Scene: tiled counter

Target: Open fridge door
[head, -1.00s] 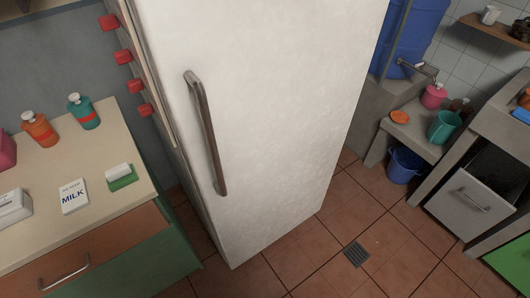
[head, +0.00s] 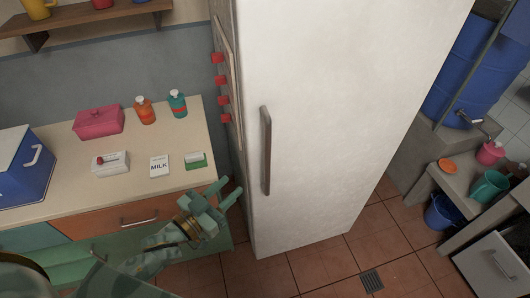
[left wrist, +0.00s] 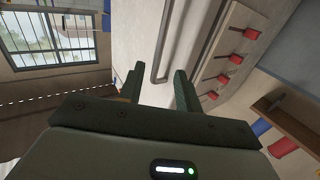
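The white fridge (head: 330,110) stands upright in the middle of the head view, and its door looks shut. A long, dark vertical handle (head: 266,150) is on the left part of its front. My left gripper (head: 231,190) is open and empty, just left of the handle's lower end and apart from it in the picture. In the left wrist view the two fingers (left wrist: 158,84) are spread, with the handle (left wrist: 160,50) ahead between them and no contact visible. My right gripper is in neither view.
Open tiled floor (head: 310,270) lies in front.

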